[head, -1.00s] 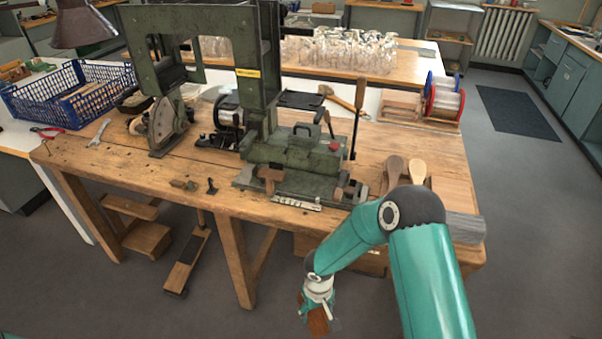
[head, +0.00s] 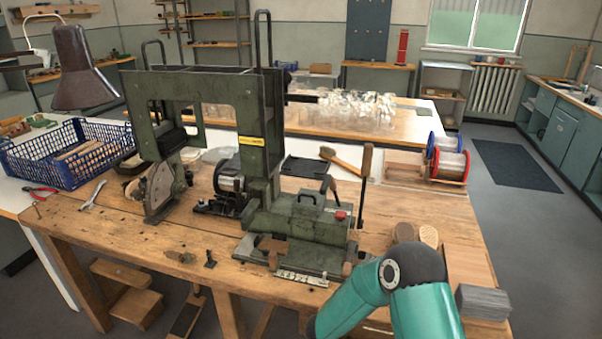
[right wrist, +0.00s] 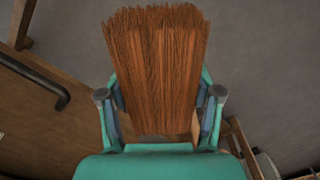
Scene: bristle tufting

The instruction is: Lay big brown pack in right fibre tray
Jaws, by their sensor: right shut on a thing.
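The big brown pack (right wrist: 158,65) is a bundle of stiff brown fibres that fills the middle of the right wrist view. My right gripper (right wrist: 160,122) is shut on its lower part, one finger on each side, and the fibre ends fan out beyond the fingers. In the head view only the upper links of my right arm show, at the bench's front edge; the gripper and the pack are out of that frame. I cannot pick out the right fibre tray for sure on the green machine (head: 300,222). My left gripper is not in view.
The machine stands on a wooden bench (head: 130,235) with a tall lever (head: 364,165). To its right are brush bodies (head: 428,236), a grey block (head: 482,302) and wire spools (head: 447,160). A blue crate (head: 70,152) is at the left.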

